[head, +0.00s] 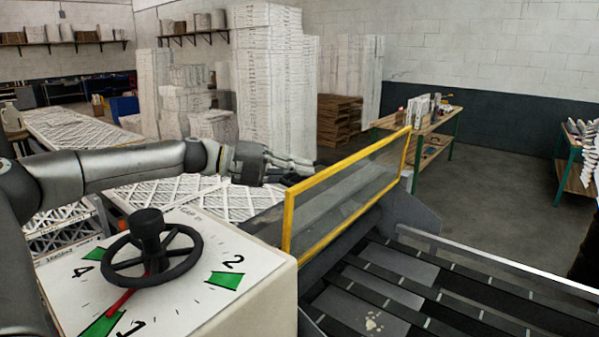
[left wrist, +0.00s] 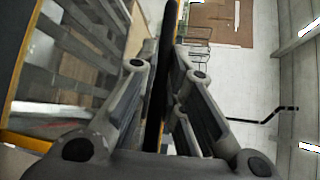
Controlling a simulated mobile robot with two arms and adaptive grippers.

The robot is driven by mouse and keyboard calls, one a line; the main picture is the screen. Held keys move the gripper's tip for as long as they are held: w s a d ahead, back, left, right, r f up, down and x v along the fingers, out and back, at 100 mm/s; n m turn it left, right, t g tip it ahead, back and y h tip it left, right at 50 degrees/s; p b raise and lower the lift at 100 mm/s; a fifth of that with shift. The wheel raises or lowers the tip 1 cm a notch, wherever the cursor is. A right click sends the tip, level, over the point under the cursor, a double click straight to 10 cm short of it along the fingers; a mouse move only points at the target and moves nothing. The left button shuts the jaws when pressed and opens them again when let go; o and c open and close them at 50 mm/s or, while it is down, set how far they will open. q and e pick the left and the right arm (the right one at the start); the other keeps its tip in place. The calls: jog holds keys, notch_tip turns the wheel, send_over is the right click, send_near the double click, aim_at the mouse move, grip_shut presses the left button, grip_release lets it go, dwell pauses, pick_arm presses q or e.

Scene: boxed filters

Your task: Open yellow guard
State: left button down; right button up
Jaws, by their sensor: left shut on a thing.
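The yellow guard (head: 345,195) is a clear panel in a yellow frame. It stands raised along the near-left side of the dark slatted conveyor bed (head: 400,285). In the left wrist view the fingers (left wrist: 160,90) are closed around a dark upright bar (left wrist: 164,50). The guard's yellow frame also shows there at the left (left wrist: 20,72). How the bar joins the guard is hidden. My right gripper is out of view.
A box with a black handwheel (head: 150,252) and numbered dial stands at the front left. White filters (head: 180,192) lie behind it, with tall white stacks (head: 268,90) farther back. A wooden-topped table (head: 435,125) stands beyond the guard. Open floor (head: 500,185) lies to the right.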

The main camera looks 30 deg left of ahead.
aim_at(331, 185)
pick_arm(q)
jog(key=shift+d, duration=0.1)
jog(key=shift+m+y, duration=0.3)
jog(key=shift+m, duration=0.1)
jog(key=d+b, duration=0.3)
jog(key=d, duration=0.1)
jog(key=d+b, duration=0.2)
jog(key=d, duration=0.1)
jog(key=shift+s+d+f+b, duration=0.1)
jog(key=shift+s+f+b, duration=0.2)
jog(key=shift+f+b, duration=0.05)
jog(key=shift+d, duration=0.35)
jog(key=shift+a, duration=0.1)
jog(key=c, duration=1.5)
grip_release()
